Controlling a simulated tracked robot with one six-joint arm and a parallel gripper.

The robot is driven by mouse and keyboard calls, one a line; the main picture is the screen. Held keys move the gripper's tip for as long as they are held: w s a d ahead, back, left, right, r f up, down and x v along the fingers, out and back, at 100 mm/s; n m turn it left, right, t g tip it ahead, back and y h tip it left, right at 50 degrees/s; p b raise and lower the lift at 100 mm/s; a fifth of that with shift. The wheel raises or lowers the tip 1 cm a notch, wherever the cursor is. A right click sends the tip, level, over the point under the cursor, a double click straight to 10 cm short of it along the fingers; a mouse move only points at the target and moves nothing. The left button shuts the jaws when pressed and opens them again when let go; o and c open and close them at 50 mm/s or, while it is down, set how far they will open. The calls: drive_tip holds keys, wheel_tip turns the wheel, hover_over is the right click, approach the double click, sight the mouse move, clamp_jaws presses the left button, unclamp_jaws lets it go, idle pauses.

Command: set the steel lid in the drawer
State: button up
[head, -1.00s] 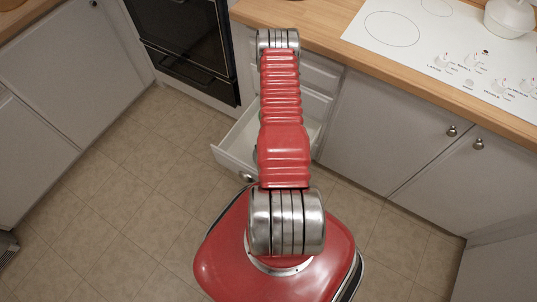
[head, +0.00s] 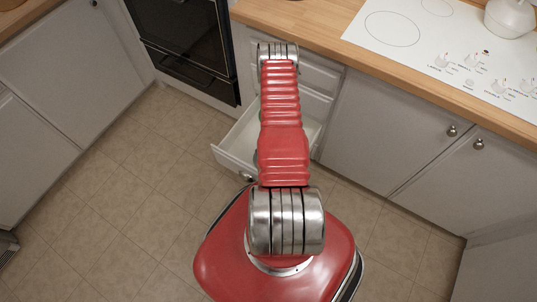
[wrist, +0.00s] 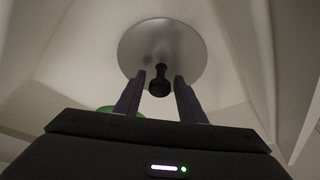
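The steel lid (wrist: 185,45) is a round grey disc with a black knob (wrist: 160,80), seen in the wrist view against the pale inside of the drawer. My gripper (wrist: 161,82) has its two dark fingers on either side of the knob, with a gap visible on each side, so it is open. Whether the lid rests fully on the drawer bottom I cannot tell. In the head view the drawer (head: 234,150) stands pulled out below the counter, partly covered by my arm; the lid and my gripper are hidden there.
A green object (wrist: 108,111) shows partly behind my gripper in the wrist view. A black oven (head: 185,45) is left of the drawer, closed cabinets (head: 385,135) are right.

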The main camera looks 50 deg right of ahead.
drive_tip(key=shift+o, duration=0.6)
drive_tip(key=shift+r, duration=0.1)
drive_tip(key=shift+s+a+r, duration=0.1)
drive_tip(key=shift+s+r, duration=0.05)
drive_tip(key=shift+r, duration=0.4)
drive_tip(key=v, duration=1.1)
drive_tip(key=shift+a+f, duration=0.1)
drive_tip(key=shift+f, duration=0.05)
